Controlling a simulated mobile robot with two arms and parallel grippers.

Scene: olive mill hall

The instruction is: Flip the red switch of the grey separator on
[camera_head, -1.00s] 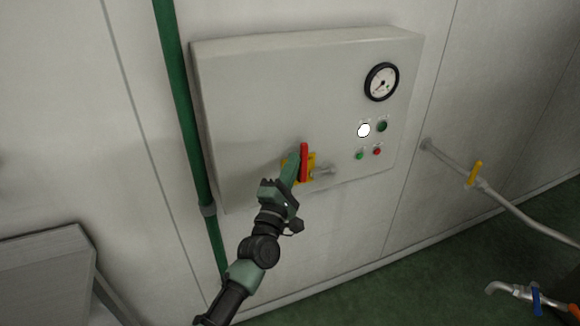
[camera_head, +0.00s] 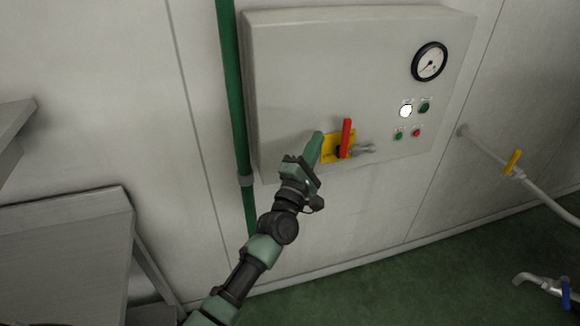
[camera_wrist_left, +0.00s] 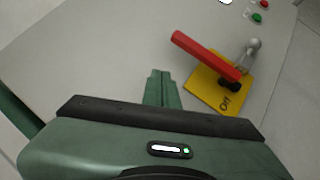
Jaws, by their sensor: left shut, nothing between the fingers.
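The grey separator's cabinet (camera_head: 300,60) hangs on the pale wall. Its red switch handle (camera_head: 346,138) stands upright in the head view, on a yellow plate (camera_head: 330,151). In the left wrist view the red handle (camera_wrist_left: 205,55) slants to the upper left from its dark pivot over the yellow plate (camera_wrist_left: 205,92). My right gripper is out of view.
A grey metal fitting (camera_head: 364,149) sits right of the handle. A gauge (camera_head: 429,61), white lamp (camera_head: 406,111), green button (camera_head: 398,135) and red button (camera_head: 417,132) are further right. A green pipe (camera_head: 236,110) runs down left of the cabinet. A pipe with a yellow-handled valve (camera_head: 513,162) is at right.

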